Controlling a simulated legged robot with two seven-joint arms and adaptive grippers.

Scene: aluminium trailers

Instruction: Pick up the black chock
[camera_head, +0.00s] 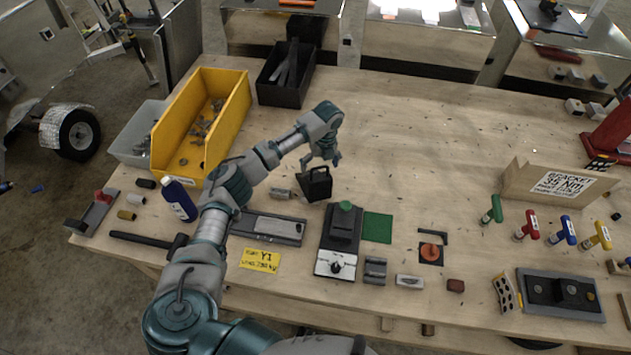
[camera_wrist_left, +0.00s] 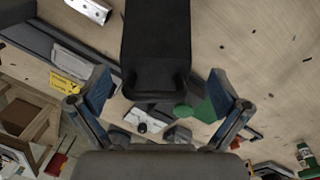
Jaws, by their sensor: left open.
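The black chock (camera_head: 316,185) stands on the wooden table near its middle, and a loop-like handle shows on its upper part. My left gripper (camera_head: 322,163) is just above it, fingers pointing down. In the left wrist view, the black chock (camera_wrist_left: 156,45) lies between the two spread blue-grey fingers (camera_wrist_left: 160,88), with a gap on each side. The gripper is open and holds nothing. My right gripper is not in view.
A small metal piece (camera_head: 280,193) lies just left of the chock. A black device with a green knob (camera_head: 345,206) stands close in front. A yellow bin (camera_head: 177,118) and blue bottle (camera_head: 179,200) are left.

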